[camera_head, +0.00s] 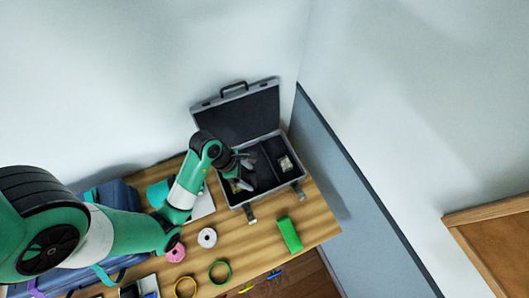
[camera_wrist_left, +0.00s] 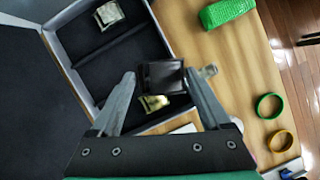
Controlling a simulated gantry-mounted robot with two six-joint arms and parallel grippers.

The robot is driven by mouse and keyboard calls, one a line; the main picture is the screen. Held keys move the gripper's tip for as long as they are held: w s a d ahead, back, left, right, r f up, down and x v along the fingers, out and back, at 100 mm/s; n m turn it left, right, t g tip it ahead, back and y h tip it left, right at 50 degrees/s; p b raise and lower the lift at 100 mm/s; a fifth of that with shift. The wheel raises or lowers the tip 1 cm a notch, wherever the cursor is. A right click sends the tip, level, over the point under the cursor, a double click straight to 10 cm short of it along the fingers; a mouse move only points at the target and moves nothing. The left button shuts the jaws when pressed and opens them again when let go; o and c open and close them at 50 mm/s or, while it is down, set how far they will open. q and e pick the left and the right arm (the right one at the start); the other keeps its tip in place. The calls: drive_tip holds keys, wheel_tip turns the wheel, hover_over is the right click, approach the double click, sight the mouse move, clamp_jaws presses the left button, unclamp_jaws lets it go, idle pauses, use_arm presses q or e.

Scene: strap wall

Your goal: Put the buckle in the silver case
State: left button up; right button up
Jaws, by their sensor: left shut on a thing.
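The silver case (camera_head: 284,190) stands open on the wooden table, its dark lid (camera_head: 238,117) tilted back toward the wall. It also shows in the left wrist view (camera_wrist_left: 66,62), with dark divided compartments. My left gripper (camera_head: 247,171) is over the left part of the case. In the left wrist view my left gripper (camera_wrist_left: 160,76) is shut on the buckle (camera_wrist_left: 163,77), a dark square piece with a shiny bit at its right side. Its height above the case floor is hard to tell. My right gripper is not in view.
Small pale items lie in the case, one at the right (camera_head: 285,163) and one at the left (camera_head: 240,186). A green block (camera_head: 289,234), a white roll (camera_head: 207,237), a pink roll (camera_head: 176,252) and a green ring (camera_head: 220,272) lie in front. A grey-blue panel (camera_head: 350,190) stands right.

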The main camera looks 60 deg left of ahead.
use_arm(q)
drive_tip(key=shift+a, duration=0.1)
drive_tip(key=w+a+f+b, duration=0.1)
drive_tip(key=w+a+f, duration=0.1)
drive_tip(key=a+f, duration=0.1)
drive_tip(key=w+a+f+b, duration=0.2)
drive_tip(key=a+f, duration=0.1)
drive_tip(key=a, duration=0.2)
drive_tip(key=w+a+f+b, duration=0.2)
drive_tip(key=a+f, duration=0.1)
drive_tip(key=a, duration=0.1)
drive_tip(key=shift+f, duration=0.2)
drive_tip(key=shift+w+a+f, duration=0.1)
drive_tip(key=shift+w+a, duration=0.05)
drive_tip(key=shift+a+f+b, duration=0.1)
drive_tip(key=shift+f+b, duration=0.55)
drive_tip(key=shift+f, duration=1.05)
drive_tip(key=shift+f, duration=0.1)
drive_tip(key=o, duration=1.3)
